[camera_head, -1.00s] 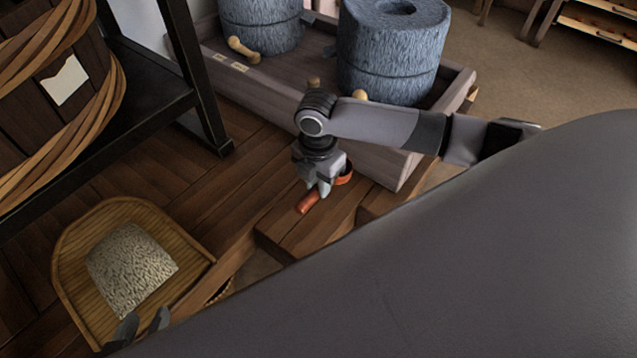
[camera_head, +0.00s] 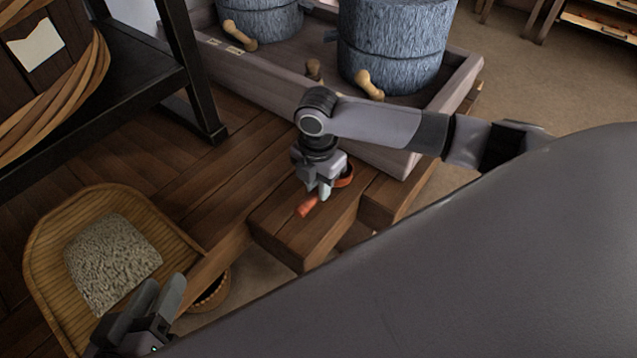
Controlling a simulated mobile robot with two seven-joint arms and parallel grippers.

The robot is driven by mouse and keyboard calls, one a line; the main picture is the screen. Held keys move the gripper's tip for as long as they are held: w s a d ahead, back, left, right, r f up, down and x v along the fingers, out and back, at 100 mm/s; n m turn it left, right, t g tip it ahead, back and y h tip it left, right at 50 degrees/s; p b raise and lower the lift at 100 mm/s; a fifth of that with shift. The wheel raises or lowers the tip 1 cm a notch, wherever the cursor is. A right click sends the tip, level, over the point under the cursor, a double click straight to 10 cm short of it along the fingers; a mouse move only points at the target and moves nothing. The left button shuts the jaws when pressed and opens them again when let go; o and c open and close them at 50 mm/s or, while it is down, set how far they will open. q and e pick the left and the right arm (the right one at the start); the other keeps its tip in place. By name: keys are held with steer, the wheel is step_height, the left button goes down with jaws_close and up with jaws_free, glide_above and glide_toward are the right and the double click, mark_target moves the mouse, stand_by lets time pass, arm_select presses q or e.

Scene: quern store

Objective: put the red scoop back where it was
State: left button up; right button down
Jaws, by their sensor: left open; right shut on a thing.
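The red scoop (camera_head: 307,206) is in my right gripper (camera_head: 323,192), which points down and is shut on it. Its orange-red handle end shows below the fingers and a rounded part shows to their right; the middle is hidden by the fingers. The scoop is over the end of a thick wooden beam (camera_head: 290,238); I cannot tell whether it touches the wood. My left gripper (camera_head: 158,298) is open at the lower left, beside the near right edge of a woven tray (camera_head: 190,247) holding a heap of grain (camera_head: 110,262). It appears empty.
A wooden trough (camera_head: 265,80) with grey millstones (camera_head: 395,40) and wooden pegs (camera_head: 370,85) stands behind the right gripper. A dark stand (camera_head: 190,70) bears a large rope-bound tub (camera_head: 60,95) at left. A basket (camera_head: 212,293) sits below the beam. Plank space is clear at centre left.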

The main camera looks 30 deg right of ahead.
steer(key=shift+f, duration=0.65)
steer(key=c, duration=0.9)
jaws_free()
